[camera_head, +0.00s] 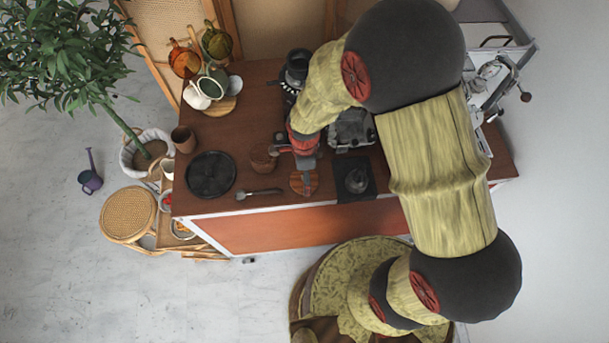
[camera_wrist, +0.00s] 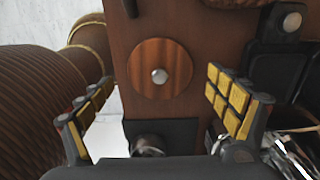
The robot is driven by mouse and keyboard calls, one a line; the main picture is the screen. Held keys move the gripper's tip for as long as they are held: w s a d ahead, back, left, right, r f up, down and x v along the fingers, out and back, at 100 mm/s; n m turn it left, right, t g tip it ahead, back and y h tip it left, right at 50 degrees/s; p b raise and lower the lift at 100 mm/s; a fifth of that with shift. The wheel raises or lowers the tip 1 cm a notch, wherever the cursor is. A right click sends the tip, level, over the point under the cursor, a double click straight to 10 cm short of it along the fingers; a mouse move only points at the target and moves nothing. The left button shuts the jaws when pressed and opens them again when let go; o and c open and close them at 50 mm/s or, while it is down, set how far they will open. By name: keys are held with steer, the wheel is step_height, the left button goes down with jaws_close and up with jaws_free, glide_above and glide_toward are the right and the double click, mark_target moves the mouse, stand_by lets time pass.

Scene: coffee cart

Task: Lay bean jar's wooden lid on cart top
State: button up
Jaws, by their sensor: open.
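The wooden lid is a round striped disc with a small silver knob. It lies flat on the brown cart top (camera_head: 240,120) near the front edge, and shows whole in the wrist view (camera_wrist: 143,82); in the head view (camera_head: 296,186) my gripper partly covers it. My gripper (camera_head: 305,170) is above the lid, open and empty. Its fingers are spread on either side of the lid in the wrist view (camera_wrist: 159,92), apart from it. The bean jar (camera_head: 262,160) appears to be the brown vessel just left of my gripper, with no lid on it.
A black mat with a tamper (camera_head: 357,180) is right of the lid. A dark round tray (camera_head: 211,174) and a brush-like tool (camera_head: 259,194) are to the left. A brown cup (camera_head: 183,138) and several stacked cups (camera_head: 212,85) stand farther back. The front edge is close.

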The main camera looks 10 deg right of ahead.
steer(key=s+d+r+n+t, duration=0.1)
steer(key=d+r+n, duration=0.25)
steer(key=r, duration=0.95)
steer(key=s+d+r+n+t, duration=0.15)
steer(key=r+n, duration=0.25)
steer(key=r, duration=0.8)
steer(key=s+d+r+n+t, duration=0.3)
steer(key=s+d+r+n, duration=0.4)
steer(key=s+r+n, duration=0.3)
step_height(320, 180, up, 2)
steer(key=shift+r+n+p, duration=0.1)
steer(key=shift+n+p, duration=0.25)
steer(key=shift+n, duration=0.1)
steer(key=shift+w, duration=0.1)
